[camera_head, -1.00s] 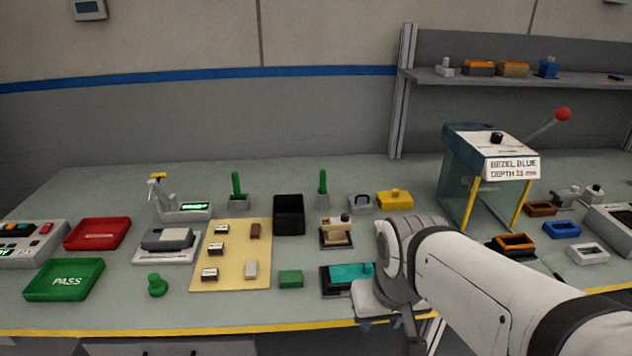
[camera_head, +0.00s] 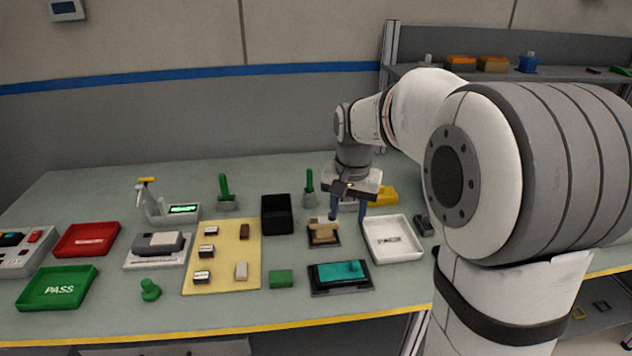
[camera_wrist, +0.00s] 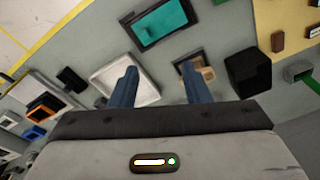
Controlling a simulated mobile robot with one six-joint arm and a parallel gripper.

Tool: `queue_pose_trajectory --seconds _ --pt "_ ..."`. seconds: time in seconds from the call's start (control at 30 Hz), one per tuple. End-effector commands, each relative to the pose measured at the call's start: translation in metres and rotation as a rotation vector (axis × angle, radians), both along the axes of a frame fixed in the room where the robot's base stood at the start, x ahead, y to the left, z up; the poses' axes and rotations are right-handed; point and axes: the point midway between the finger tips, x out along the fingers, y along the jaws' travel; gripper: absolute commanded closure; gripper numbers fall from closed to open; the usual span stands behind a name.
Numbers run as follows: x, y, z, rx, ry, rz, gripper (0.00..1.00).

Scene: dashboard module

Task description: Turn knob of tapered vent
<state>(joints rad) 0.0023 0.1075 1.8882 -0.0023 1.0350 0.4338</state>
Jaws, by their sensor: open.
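I cannot tell for sure which part is the tapered vent. A beige piece with a small raised top (camera_head: 322,230) sits in a dark frame; it also shows in the wrist view (camera_wrist: 208,74), partly behind a finger. A teal piece with a small knob (camera_head: 338,273) lies in a black frame in front of it, and also shows in the wrist view (camera_wrist: 160,22). My gripper (camera_head: 347,212) is open and empty, pointing down. One finger is close to the beige piece, the other near a white tray. In the wrist view, my gripper (camera_wrist: 158,68) spans the gap between them.
The white tray (camera_head: 370,252) stands right of the beige piece. A black bin (camera_head: 277,228) and green-handled holders (camera_head: 226,205) stand behind to the left. A yellow block (camera_head: 385,196) is behind my gripper. A green block (camera_head: 281,279) lies front left.

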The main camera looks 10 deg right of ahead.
Motion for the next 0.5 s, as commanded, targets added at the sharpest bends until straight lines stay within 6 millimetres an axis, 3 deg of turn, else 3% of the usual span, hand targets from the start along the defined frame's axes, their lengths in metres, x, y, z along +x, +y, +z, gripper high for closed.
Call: queue_pose_trajectory --seconds 0.03,0.2,0.33,0.5 --pt "0.024 0.000 0.001 0.004 0.018 -0.040 0.57" --pt "0.094 -0.001 -0.015 0.017 0.059 -0.190 0.57" --pt "0.133 -0.001 -0.032 0.022 0.085 -0.286 0.57" --pt "0.162 -0.001 -0.050 0.023 0.104 -0.364 0.57"
